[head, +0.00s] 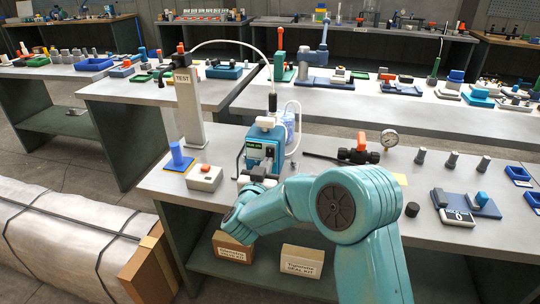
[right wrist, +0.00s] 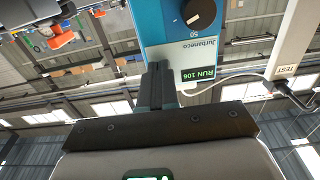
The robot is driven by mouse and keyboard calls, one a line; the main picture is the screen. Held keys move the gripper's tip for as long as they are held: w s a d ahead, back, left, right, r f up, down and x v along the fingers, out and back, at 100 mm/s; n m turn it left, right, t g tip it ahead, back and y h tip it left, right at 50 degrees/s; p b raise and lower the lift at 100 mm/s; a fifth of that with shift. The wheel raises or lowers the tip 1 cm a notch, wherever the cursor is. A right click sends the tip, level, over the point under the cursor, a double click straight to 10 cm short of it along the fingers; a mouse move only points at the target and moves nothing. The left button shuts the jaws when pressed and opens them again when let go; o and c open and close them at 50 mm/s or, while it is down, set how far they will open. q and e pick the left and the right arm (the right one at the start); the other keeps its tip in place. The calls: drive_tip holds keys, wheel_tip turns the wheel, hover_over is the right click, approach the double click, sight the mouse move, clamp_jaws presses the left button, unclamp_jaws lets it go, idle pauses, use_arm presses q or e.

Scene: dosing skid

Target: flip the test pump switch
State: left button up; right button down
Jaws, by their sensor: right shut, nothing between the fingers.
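The blue dosing pump (head: 262,140) stands upright on the bench with a small green display on its front. My right gripper (head: 258,172) is low in front of the pump, partly hidden by my arm. In the right wrist view, its fingers (right wrist: 158,70) are shut, empty, and overlap the pump's front; contact cannot be told. I cannot make out a switch lever. My left gripper is out of view.
A grey post marked TEST (head: 190,110) stands left of the pump.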

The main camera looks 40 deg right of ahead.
drive_tip(key=shift+w+d, duration=0.25)
idle(0.7)
drive_tip(key=shift+s+a, duration=0.1)
drive_tip(key=v, duration=0.6)
drive_tip(key=shift+s+a+b, duration=0.25)
drive_tip(key=shift+a+b, duration=0.05)
drive_tip(key=shift+b, duration=0.15)
